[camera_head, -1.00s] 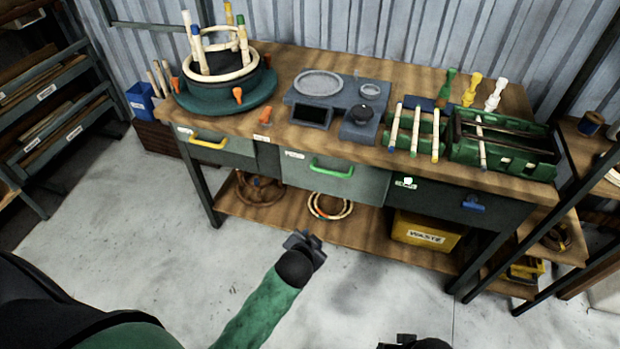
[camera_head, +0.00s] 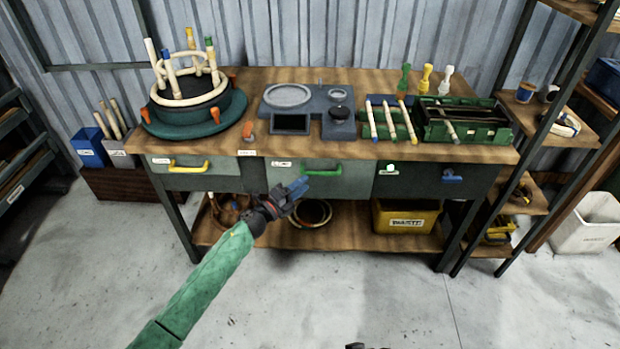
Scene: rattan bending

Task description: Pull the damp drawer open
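Three shut drawers sit under the workbench top: one with a yellow handle (camera_head: 188,168) at left, one with a green handle (camera_head: 322,170) in the middle, and one with a blue handle (camera_head: 453,177) at right. Their labels are too small to read, so I cannot tell which is the damp drawer. My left gripper (camera_head: 298,188) is in front of the bench, just below and left of the green handle in the picture. It holds nothing that I can see, and its finger gap is unclear. A dark bit of my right gripper (camera_head: 362,346) shows at the bottom edge.
The bench top (camera_head: 240,112) carries a turntable (camera_head: 200,123) with a rattan frame, a grey station (camera_head: 310,104) and a green crate (camera_head: 465,120). A yellow waste bin (camera_head: 405,217) and rattan coils are on the lower shelf. A shelf rack stands at right. The floor in front is clear.

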